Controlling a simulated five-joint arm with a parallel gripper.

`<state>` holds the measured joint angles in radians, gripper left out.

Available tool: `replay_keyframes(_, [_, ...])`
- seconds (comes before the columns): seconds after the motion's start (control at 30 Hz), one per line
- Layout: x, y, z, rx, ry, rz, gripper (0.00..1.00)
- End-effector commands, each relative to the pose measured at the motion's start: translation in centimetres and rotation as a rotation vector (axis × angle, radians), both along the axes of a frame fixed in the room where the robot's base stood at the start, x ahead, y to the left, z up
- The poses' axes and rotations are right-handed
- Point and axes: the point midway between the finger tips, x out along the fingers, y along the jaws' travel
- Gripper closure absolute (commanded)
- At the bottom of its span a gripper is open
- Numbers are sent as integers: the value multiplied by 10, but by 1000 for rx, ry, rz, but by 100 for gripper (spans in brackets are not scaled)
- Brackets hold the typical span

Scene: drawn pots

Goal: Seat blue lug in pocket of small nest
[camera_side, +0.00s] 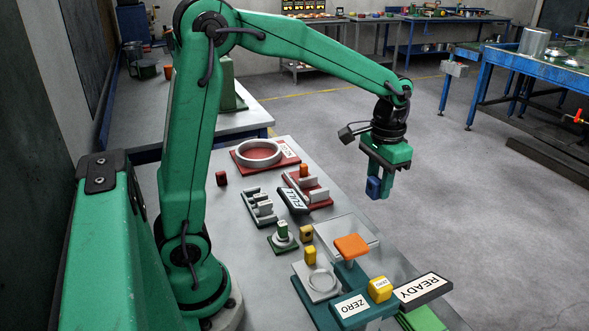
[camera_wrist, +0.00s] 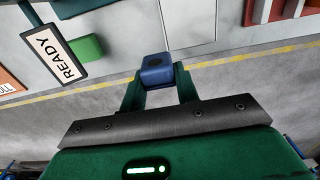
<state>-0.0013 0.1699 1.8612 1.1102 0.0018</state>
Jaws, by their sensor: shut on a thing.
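The blue lug (camera_side: 373,187) is between the jaws of my gripper (camera_side: 379,186), which is shut on it. In the side view it hangs in the air to the right of the bench. In the wrist view the lug (camera_wrist: 157,68) shows at the tips of the green fingers (camera_wrist: 158,84), across the bench edge. Several fixtures stand on the bench: a grey slotted block (camera_side: 260,207), a red base with grey blocks (camera_side: 320,196), and a pale plate with a ring (camera_side: 319,283). I cannot tell which is the small nest; no pocket shows clearly.
A large ring (camera_side: 258,152) on a red base stands at the back. A FULL sign (camera_side: 293,200), a READY sign (camera_side: 422,289), a yellow block (camera_side: 380,289) and an orange-topped piece (camera_side: 351,246) stand on the bench. Open floor (camera_side: 470,200) lies right of it.

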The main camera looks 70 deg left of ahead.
Motion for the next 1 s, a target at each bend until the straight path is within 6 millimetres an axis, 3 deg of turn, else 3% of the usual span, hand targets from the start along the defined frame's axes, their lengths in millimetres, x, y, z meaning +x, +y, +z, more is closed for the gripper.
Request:
replay_keyframes(0.17, [0, 6, -1, 0, 0, 24, 96])
replay_keyframes(0.37, [-1, 30, -7, 0, 1, 118, 96])
replay_keyframes(0.67, [-12, 99, -22, 0, 2, 391, 96])
replay_keyframes(1.0, [-43, 182, -41, 0, 2, 738, 96])
